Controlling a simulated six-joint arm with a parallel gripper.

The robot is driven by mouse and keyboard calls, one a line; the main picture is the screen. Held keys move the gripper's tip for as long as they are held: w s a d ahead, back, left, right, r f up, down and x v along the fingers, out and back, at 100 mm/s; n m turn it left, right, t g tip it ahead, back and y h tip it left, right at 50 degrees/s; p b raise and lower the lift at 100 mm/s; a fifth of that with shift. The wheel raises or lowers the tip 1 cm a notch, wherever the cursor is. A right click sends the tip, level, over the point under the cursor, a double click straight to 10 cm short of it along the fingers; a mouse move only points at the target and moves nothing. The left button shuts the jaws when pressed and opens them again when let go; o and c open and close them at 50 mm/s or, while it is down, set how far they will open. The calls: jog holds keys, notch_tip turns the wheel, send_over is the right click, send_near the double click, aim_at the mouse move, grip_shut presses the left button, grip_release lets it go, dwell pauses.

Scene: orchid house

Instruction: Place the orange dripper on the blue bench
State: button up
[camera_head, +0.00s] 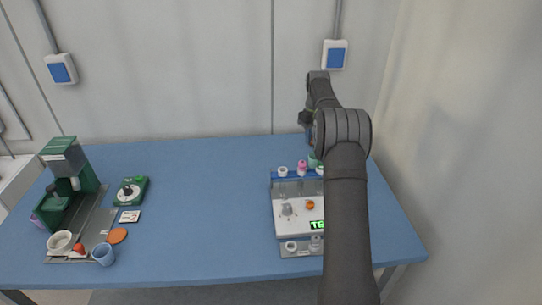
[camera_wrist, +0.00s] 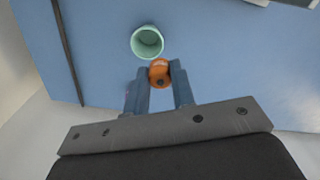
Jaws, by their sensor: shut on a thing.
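In the wrist view my gripper (camera_wrist: 160,82) is shut on a small orange piece, the orange dripper (camera_wrist: 159,72), held between its two blue-grey fingertips. The blue bench (camera_wrist: 220,60) shows below it. How high the dripper is above the bench is hard to tell. A pale green cup (camera_wrist: 147,41) is right beside the dripper in the picture; I cannot tell whether they touch. In the head view the blue bench (camera_head: 200,190) fills the middle, and my arm hides the fingertips and the dripper at the back right.
A white tray station (camera_head: 290,222) holds an orange ball-like piece (camera_head: 310,205) and small cups. At left are a green machine (camera_head: 65,180), a green scale (camera_head: 130,190), an orange disc (camera_head: 117,236) and a blue cup (camera_head: 103,254). The bench middle is clear.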

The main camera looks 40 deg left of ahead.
jog(key=a+f, duration=0.2)
jog(key=a, duration=0.1)
jog(key=s+a+f, duration=0.1)
jog(key=a+f, duration=0.1)
jog(key=a, duration=0.1)
jog(key=a+f, duration=0.2)
jog(key=a, duration=0.1)
jog(key=shift+s+a, duration=0.15)
jog(key=shift+s, duration=0.25)
jog(key=shift+f, duration=1.9)
jog(key=shift+f, duration=0.15)
jog(key=o, duration=1)
jog(key=shift+c, duration=0.2)
notch_tip(320, 180, up, 8)
jog(key=shift+f, duration=0.15)
